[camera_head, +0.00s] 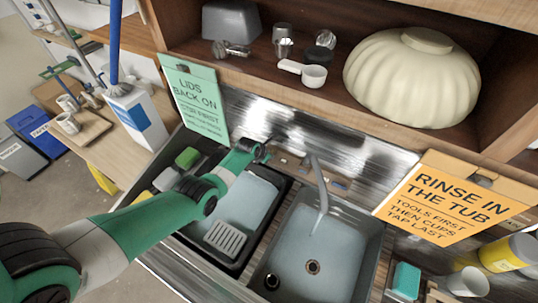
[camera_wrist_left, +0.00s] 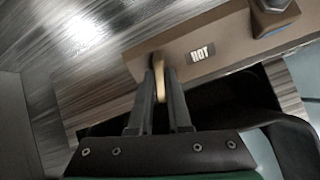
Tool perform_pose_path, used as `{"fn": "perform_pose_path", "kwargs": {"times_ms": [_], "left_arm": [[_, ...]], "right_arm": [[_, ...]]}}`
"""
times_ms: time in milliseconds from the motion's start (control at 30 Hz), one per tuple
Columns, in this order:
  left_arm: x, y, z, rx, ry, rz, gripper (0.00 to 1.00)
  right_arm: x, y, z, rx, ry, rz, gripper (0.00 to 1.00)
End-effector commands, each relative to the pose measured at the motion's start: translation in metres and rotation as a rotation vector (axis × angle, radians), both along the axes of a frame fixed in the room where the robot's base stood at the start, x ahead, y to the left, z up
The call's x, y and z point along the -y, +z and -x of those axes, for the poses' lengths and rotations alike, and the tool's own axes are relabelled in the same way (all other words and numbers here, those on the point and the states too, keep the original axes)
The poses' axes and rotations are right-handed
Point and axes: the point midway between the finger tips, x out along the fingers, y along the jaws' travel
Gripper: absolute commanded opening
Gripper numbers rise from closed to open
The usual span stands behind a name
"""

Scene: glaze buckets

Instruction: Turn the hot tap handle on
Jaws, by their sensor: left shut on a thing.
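My left gripper (camera_head: 264,150) reaches in from the left to the tap block behind the sink. In the left wrist view its two fingers (camera_wrist_left: 164,100) are closed around the hot tap handle (camera_wrist_left: 159,82), a narrow brass-coloured lever. The handle sits on a brown block (camera_wrist_left: 228,40), left of a label reading HOT (camera_wrist_left: 200,53). The handle is hidden behind my gripper in the head view. The curved grey spout (camera_head: 319,180) stands right of my gripper, over the grey basin (camera_head: 340,270). My right gripper is not in view.
A dark tub (camera_head: 238,270) with a grey slotted piece (camera_head: 225,238) lies under my left forearm. A green sign (camera_head: 196,100) hangs left of my gripper and an orange sign (camera_head: 455,197) hangs right. A shelf above holds a cream ribbed bowl (camera_head: 410,80) and small cups.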

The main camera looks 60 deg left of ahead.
Motion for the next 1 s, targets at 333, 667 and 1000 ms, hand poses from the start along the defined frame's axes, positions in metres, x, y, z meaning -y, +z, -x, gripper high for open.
{"fn": "perform_pose_path", "kwargs": {"times_ms": [333,667,1000], "left_arm": [[0.000,-0.002,0.001,-0.004,-0.001,0.002,0.46],[0.001,0.003,0.002,-0.001,-0.001,0.000,0.46],[0.019,0.053,0.029,-0.001,-0.001,0.000,0.46]], "right_arm": [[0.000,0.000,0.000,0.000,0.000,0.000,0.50],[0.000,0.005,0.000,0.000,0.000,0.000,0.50],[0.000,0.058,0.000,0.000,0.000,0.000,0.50]]}}
